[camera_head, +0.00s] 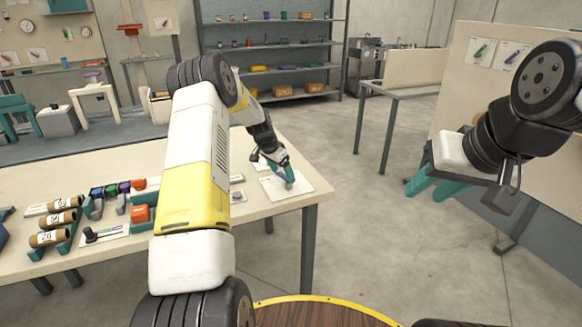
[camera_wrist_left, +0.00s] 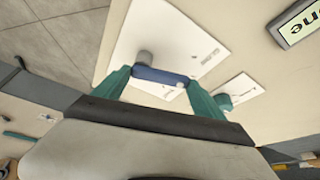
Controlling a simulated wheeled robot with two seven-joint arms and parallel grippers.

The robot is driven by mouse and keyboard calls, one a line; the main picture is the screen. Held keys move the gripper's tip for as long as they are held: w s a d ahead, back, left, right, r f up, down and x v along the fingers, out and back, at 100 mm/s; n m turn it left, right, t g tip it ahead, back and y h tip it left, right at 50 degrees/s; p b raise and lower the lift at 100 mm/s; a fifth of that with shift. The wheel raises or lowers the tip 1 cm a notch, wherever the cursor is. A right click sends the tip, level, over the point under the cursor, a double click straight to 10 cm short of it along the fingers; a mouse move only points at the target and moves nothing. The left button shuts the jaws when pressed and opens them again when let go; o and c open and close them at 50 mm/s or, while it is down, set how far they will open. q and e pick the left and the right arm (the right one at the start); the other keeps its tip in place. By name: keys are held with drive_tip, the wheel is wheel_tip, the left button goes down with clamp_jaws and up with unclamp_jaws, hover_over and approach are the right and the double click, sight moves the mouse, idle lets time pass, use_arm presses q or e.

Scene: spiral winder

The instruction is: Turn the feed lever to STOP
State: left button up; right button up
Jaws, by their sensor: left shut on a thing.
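My left gripper (camera_head: 284,174) reaches down over a white plate (camera_head: 304,184) near the right end of the table. In the left wrist view its two teal fingers (camera_wrist_left: 160,84) are on either side of a blue lever (camera_wrist_left: 160,76), shut on it. The lever lies across a white plate (camera_wrist_left: 150,25) with a grey round post (camera_wrist_left: 145,57) beside it. Small print on this plate is upside down and hard to read, so I cannot confirm a STOP mark. My right gripper (camera_head: 436,188) is open and empty in the air, right of the table.
The table (camera_head: 265,215) holds cardboard tubes (camera_head: 60,220) in teal holders, several coloured blocks, an orange block (camera_head: 140,214) and a plate with a black-knobbed lever (camera_head: 90,235) at the left. A second plate (camera_wrist_left: 240,92) lies close by my left gripper. Open floor lies right of the table.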

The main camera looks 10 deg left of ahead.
use_arm(q)
drive_tip(key=shift+w+d+m+g+h, duration=0.1)
drive_tip(key=shift+w+m+g+h, duration=0.15)
drive_tip(key=shift+m, duration=0.65)
drive_tip(key=shift+w+d+m+g+h, duration=0.1)
drive_tip(key=shift+w+m+g+h, duration=0.15)
drive_tip(key=shift+m, duration=0.65)
drive_tip(key=o, duration=2)
drive_tip(key=shift+v, duration=3.9)
